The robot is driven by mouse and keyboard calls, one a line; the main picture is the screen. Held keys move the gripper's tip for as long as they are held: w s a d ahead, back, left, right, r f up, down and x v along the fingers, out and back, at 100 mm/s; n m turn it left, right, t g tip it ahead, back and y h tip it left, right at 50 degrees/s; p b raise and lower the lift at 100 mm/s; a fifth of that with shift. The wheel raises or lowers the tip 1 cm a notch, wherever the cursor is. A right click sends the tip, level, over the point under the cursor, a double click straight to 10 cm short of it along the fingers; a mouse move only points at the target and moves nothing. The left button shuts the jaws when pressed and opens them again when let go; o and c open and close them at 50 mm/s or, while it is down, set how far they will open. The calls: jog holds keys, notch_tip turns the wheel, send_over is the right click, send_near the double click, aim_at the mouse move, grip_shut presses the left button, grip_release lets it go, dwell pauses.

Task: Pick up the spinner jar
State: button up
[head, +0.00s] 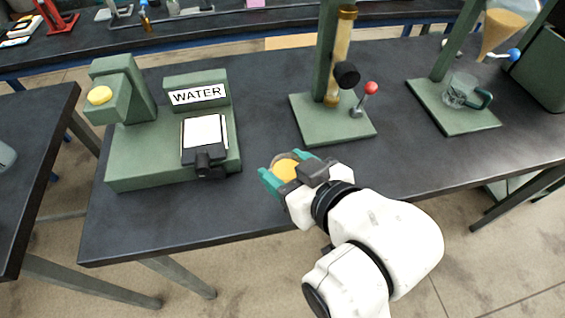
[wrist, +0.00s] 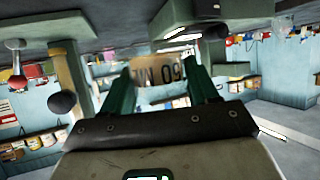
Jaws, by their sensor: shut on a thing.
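The spinner jar (head: 285,169) shows in the head view as a small round vessel with orange-yellow contents, over the front part of the dark bench. My gripper (head: 284,164) has its teal fingers closed on either side of it. In the wrist view, the jar (wrist: 157,71) is a pale body with dark printed lettering between the fingertips of my gripper (wrist: 160,82). Whether its base touches the bench cannot be told. My fingers hide part of its sides.
A green WATER station (head: 172,180) with a black-framed white pad stands left on the bench (head: 245,212). A green stand with a glass column (head: 340,50) and red-knobbed lever (head: 371,88) is behind the jar. A glass jug (head: 460,90) sits under a funnel at right.

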jog(key=s+d+r+p, duration=0.3)
jog(key=s+p, duration=0.4)
jog(key=p, duration=0.2)
jog(key=shift+s+r, duration=0.2)
jog(key=shift+r, duration=0.05)
